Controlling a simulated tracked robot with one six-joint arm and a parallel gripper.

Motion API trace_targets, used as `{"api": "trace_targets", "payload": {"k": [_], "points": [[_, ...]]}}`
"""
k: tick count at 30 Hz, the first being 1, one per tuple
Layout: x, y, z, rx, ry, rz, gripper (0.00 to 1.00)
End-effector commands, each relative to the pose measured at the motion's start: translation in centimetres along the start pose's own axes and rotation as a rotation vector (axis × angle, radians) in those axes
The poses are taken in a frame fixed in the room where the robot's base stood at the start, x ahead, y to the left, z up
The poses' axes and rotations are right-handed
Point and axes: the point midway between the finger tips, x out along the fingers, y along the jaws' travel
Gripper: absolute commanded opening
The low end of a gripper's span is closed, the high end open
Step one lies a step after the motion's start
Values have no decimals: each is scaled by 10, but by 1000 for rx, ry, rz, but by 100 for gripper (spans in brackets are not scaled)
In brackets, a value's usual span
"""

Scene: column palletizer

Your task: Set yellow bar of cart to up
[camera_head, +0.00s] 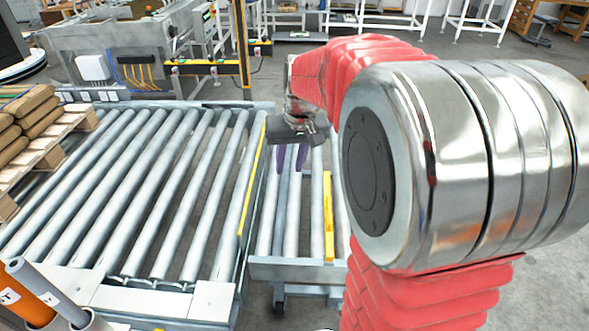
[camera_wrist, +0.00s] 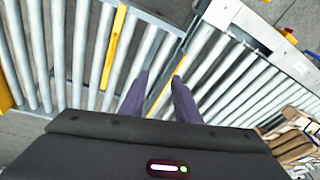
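The roller cart (camera_head: 290,262) stands to the right of the large roller conveyor. Its yellow bar (camera_head: 328,215) lies lengthwise among the rollers on the right part of the cart; I cannot tell whether it stands above them. In the wrist view the yellow bar (camera_wrist: 114,45) is left of my fingers. My gripper (camera_head: 291,168) has two purple fingers pointing down over the left part of the cart. In the wrist view my gripper (camera_wrist: 158,78) is open, with nothing held. A second yellow strip (camera_wrist: 168,87) shows between the fingers, along the conveyor-cart gap.
The large roller conveyor (camera_head: 120,278) fills the left side. A pallet (camera_head: 38,155) with brown sacks (camera_head: 40,118) rests on it at far left. A yellow-black post (camera_head: 243,45) stands behind. Grey floor (camera_head: 450,75) is open at the back right.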

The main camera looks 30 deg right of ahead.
Motion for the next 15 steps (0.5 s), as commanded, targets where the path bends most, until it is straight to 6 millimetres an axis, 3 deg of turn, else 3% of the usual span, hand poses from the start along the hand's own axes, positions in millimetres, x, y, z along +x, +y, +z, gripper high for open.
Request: {"api": "trace_targets", "payload": {"k": [6,15], "points": [[38,44,-32,70,-48,-10,29],[96,110,-61,162,-105,-31,29]]}}
